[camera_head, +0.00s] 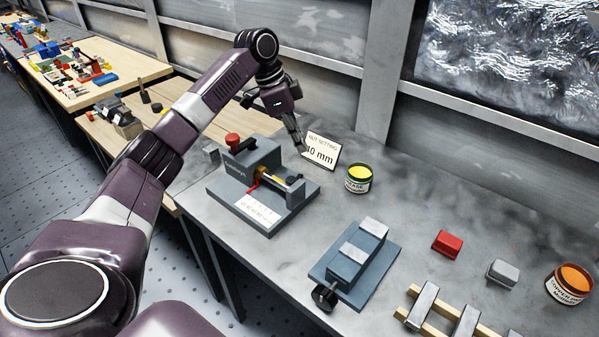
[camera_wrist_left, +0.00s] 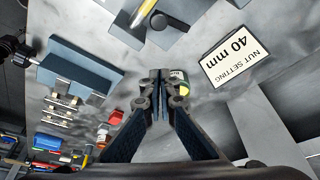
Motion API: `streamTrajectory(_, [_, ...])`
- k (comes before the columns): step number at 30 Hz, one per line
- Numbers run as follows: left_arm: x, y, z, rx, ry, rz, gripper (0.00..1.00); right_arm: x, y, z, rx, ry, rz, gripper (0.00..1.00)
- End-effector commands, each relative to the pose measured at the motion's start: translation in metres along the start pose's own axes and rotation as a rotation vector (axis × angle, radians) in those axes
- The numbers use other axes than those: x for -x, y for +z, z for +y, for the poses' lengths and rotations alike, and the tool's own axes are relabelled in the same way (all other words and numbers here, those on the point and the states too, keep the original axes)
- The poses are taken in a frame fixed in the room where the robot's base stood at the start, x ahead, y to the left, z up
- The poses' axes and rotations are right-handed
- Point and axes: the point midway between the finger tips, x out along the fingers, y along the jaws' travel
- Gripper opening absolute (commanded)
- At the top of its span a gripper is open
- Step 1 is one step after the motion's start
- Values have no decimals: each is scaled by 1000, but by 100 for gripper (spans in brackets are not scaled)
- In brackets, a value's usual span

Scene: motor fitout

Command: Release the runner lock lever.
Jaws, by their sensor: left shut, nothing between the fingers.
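A grey bench fixture (camera_head: 222,193) stands on the metal bench, with a red knob (camera_head: 233,138) on top and a small red lever (camera_head: 253,187) low on its front. A rod with a yellow section (camera_head: 270,177) runs across it. I cannot tell for sure which red part is the runner lock lever. My left gripper (camera_head: 301,149) is shut and empty, just behind and above the fixture's right end, apart from the levers. In the left wrist view its fingertips (camera_wrist_left: 159,73) meet, and part of the fixture's rod (camera_wrist_left: 143,13) shows at the top edge. My right gripper is in neither view.
A "NUT SETTING 40 mm" card (camera_head: 322,150) stands close to my left fingertips. A yellow-topped tin (camera_head: 358,179) is right of it. A blue-grey clamp block (camera_head: 375,274), red block (camera_head: 447,243), grey block (camera_head: 502,272) and orange tin (camera_head: 570,284) are further right.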

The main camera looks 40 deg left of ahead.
Motion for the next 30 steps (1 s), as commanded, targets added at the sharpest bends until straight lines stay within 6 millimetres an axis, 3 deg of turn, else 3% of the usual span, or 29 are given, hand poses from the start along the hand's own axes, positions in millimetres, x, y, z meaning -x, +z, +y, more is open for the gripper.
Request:
streamTrajectory(4, [-7,0,1,0,2,-2,0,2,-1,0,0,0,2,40])
streamTrajectory(8, [-24,0,1,0,4,-4,0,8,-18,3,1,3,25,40])
streamTrajectory(12, [-53,0,2,0,6,-4,0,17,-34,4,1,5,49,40])
streamTrajectory(19, [-101,0,2,1,4,-2,0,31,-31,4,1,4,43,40])
streamTrajectory(24, [-92,26,0,2,0,-4,0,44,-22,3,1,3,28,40])
streamTrajectory(30, [-92,38,1,0,1,-1,0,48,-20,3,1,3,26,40])
